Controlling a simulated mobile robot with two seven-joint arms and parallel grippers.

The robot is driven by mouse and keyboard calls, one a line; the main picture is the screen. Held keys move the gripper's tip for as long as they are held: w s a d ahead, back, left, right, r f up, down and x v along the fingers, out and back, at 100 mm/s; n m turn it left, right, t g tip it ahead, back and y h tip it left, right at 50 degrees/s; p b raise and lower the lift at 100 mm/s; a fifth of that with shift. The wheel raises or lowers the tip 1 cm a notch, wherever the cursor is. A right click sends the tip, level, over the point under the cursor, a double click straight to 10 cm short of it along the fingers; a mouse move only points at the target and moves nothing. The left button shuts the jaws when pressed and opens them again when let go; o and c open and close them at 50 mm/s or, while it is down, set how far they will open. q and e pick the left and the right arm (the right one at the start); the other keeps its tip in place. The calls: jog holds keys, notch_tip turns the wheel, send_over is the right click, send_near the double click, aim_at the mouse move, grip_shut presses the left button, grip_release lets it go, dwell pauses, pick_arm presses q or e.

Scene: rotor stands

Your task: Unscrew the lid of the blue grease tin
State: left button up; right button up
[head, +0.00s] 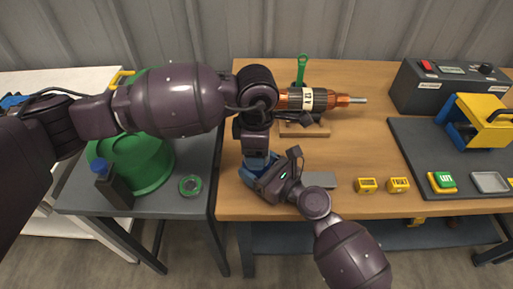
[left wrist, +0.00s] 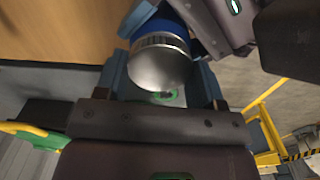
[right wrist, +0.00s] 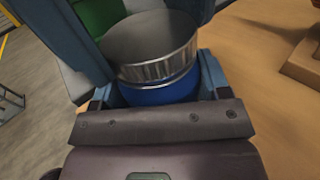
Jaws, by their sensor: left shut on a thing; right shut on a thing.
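The blue grease tin (right wrist: 160,93) shows in the right wrist view, with its silver ribbed lid (right wrist: 150,45) on top. Its blue body also shows in the left wrist view (left wrist: 187,27), with the lid (left wrist: 160,65) facing that camera. My left gripper (head: 257,160) points down, its blue fingers shut on the lid from above. My right gripper (head: 258,178) comes in from the side, lower down, shut on the tin's body. In the head view the grippers hide the tin near the table's front left edge.
The rotor (head: 312,99) lies on a wooden stand behind my grippers. A grey block (head: 320,180) and yellow blocks (head: 367,185) lie to the right. A dark mat (head: 420,150) holds several items. A green bin (head: 150,165) and green ring (head: 190,186) are on the left grey table.

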pick_arm(q)
jog(key=n, duration=0.5)
jog(key=shift+n, duration=0.3)
jog(key=n, duration=1.6)
jog(key=shift+r, duration=0.2)
jog(key=shift+r, duration=0.35)
jog(key=shift+r, duration=0.7)
